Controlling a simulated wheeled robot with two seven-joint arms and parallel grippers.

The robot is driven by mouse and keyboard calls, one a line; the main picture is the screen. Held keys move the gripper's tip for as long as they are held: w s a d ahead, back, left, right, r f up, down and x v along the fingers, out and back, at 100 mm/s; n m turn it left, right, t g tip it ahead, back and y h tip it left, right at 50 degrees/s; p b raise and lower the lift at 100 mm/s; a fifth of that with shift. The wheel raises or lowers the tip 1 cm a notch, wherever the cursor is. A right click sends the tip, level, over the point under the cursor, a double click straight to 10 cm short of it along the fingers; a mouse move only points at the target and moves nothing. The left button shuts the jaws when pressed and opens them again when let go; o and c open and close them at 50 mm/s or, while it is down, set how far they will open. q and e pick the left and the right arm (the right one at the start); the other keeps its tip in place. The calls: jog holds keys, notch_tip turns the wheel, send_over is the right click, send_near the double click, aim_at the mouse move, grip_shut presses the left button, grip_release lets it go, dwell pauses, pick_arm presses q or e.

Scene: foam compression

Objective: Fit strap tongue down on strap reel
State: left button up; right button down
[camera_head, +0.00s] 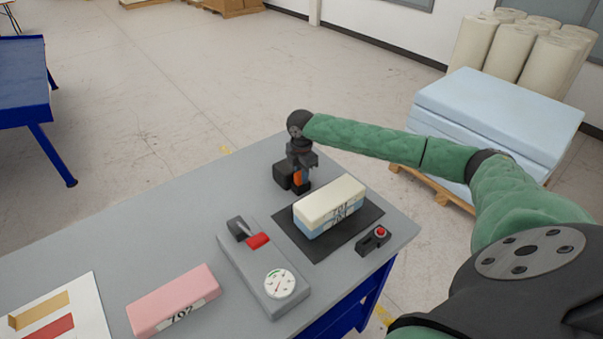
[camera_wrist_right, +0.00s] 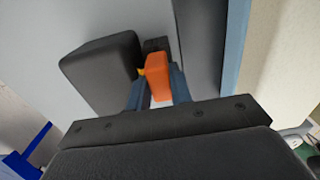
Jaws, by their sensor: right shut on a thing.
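My right gripper (camera_head: 299,179) is at the far edge of the grey table, pointing down, behind the foam block. It is shut on an orange piece, which I take for the strap tongue (camera_head: 298,178). In the right wrist view the orange tongue (camera_wrist_right: 157,77) sits between the two blue-grey fingers (camera_wrist_right: 157,92). A rounded black box, which I take for the strap reel (camera_wrist_right: 100,72), stands beside it on the left; it also shows in the head view (camera_head: 282,175). A small dark part shows just beyond the tongue. I cannot tell whether tongue and reel touch. My left gripper is out of view.
A cream and blue foam block (camera_head: 330,207) lies on a black mat (camera_head: 319,250), close to my right gripper. Nearby are a grey gauge unit (camera_head: 258,272) with a red handle, a red-button box (camera_head: 374,240) and a pink block (camera_head: 173,300). The table's far left is clear.

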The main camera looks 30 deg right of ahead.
jog(key=c, duration=1.3)
grip_release()
jog(key=shift+c, duration=0.2)
jog(key=shift+o, duration=0.9)
jog(key=shift+s+r, duration=0.15)
jog(key=shift+d, duration=0.1)
jog(key=shift+w+r, duration=0.15)
jog(key=shift+w, duration=0.1)
